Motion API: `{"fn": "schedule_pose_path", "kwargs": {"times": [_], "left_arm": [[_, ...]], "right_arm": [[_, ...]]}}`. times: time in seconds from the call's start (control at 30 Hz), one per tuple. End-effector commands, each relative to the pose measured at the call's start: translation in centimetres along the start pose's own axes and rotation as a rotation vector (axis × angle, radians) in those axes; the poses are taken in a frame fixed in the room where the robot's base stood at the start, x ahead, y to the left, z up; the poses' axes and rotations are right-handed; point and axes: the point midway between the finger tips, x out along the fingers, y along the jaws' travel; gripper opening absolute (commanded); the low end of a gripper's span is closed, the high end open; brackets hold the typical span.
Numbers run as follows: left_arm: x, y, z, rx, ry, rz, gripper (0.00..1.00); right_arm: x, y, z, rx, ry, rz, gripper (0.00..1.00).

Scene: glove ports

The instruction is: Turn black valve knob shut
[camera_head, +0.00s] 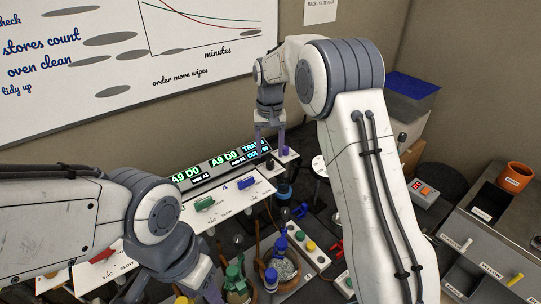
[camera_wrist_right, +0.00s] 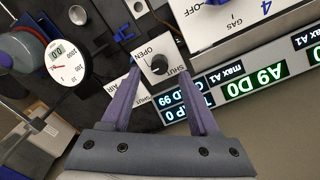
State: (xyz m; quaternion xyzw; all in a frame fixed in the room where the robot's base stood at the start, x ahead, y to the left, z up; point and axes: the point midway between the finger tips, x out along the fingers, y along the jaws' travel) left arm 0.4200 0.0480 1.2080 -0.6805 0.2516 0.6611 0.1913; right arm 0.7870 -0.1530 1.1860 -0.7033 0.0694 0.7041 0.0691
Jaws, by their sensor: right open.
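The black valve knob (camera_wrist_right: 158,65) sits on a small white plate (camera_wrist_right: 149,48) marked OPEN and SHUT in the right wrist view. Its white pointer line is too small to read surely. My right gripper (camera_wrist_right: 161,78) is open, with one purple finger on each side of the knob; I cannot tell whether either touches it. In the head view the right gripper (camera_head: 270,143) points down beside the lit display, and its fingers partly hide the plate (camera_head: 289,156). My left gripper (camera_head: 211,289) shows only partly at the bottom, its jaw state unclear.
A lit display bar (camera_head: 222,163) runs close beside the knob plate. A white panel with coloured valve handles (camera_head: 230,201) lies in front of it. A round gauge (camera_wrist_right: 69,58) stands near the knob. Flasks with blue and green clamps (camera_head: 282,268) crowd the front.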

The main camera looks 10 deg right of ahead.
Motion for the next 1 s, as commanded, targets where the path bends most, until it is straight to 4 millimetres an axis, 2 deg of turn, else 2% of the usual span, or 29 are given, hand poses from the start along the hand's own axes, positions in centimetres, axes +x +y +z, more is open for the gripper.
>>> {"fn": "schedule_pose_path", "kwargs": {"times": [0.23, 0.57, 0.6, 0.67, 0.7, 0.77, 1.0], "left_arm": [[-1.1, 0.1, -0.1, 0.002, 0.000, 0.000, 0.50], [-1.1, 0.1, -0.1, 0.002, 0.000, 0.000, 0.50], [-1.1, 0.1, -0.1, 0.002, 0.000, 0.000, 0.50], [-1.1, 0.1, -0.1, 0.002, 0.000, 0.000, 0.50], [-1.1, 0.1, -0.1, 0.002, 0.000, 0.000, 0.50], [-1.1, 0.1, -0.1, 0.002, 0.000, 0.000, 0.50], [-1.1, 0.1, -0.1, 0.002, 0.000, 0.000, 0.50]], "right_arm": [[3.0, 0.1, 0.1, 0.001, -0.001, 0.000, 0.61], [3.6, 0.3, 0.0, 0.003, 0.001, -0.001, 0.61], [3.6, 0.3, 0.0, 0.003, 0.001, -0.001, 0.57], [3.5, 0.3, 0.0, 0.003, 0.001, -0.001, 0.34], [3.5, 0.3, 0.0, 0.003, 0.001, -0.001, 0.19], [3.5, 0.3, 0.0, 0.003, 0.001, -0.001, 0.00], [3.5, 0.2, 0.0, -0.006, 0.001, -0.001, 0.00]]}}
